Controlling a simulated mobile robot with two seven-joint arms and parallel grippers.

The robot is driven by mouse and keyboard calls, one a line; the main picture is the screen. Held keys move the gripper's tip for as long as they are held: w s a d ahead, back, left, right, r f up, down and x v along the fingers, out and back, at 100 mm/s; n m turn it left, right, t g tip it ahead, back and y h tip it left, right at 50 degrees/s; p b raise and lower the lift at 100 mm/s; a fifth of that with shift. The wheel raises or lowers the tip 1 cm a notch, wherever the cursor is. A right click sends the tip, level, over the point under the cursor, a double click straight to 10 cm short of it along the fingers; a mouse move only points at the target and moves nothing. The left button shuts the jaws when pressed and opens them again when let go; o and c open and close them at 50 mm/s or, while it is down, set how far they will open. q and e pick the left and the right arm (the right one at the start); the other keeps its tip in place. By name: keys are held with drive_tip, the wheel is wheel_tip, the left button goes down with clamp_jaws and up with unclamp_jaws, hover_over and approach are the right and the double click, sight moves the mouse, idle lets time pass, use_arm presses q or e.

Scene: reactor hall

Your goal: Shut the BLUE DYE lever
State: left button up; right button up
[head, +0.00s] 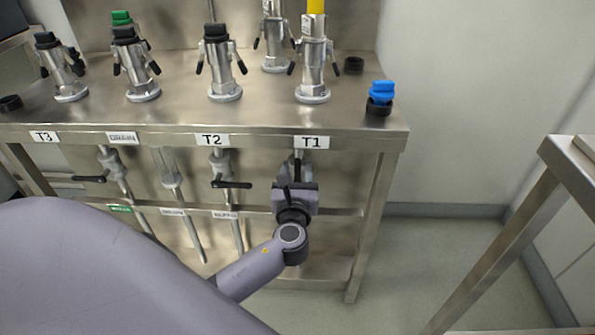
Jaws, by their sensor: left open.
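My left gripper (295,184) reaches in from below, in front of the valve pipe under the T1 label (311,142). It is open. The gripper and wrist cover most of that valve, its lever and any small label there, so I cannot read BLUE DYE anywhere or tell whether the gripper touches the lever. A black lever (232,184) under the T2 label (211,140) lies sideways, and another black lever (90,178) further left also lies sideways. My right gripper is not in view.
The steel bench (180,113) carries several metal couplings, including a yellow-topped one (316,6), and a blue cap (381,91). A lower rail (345,212) crosses behind the wrist. A second steel frame (520,215) stands right, with clear floor between.

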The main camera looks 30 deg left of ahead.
use_arm(q)
drive_tip(key=shift+w+a, duration=0.25)
drive_tip(key=shift+w, duration=0.2)
clamp_jaws()
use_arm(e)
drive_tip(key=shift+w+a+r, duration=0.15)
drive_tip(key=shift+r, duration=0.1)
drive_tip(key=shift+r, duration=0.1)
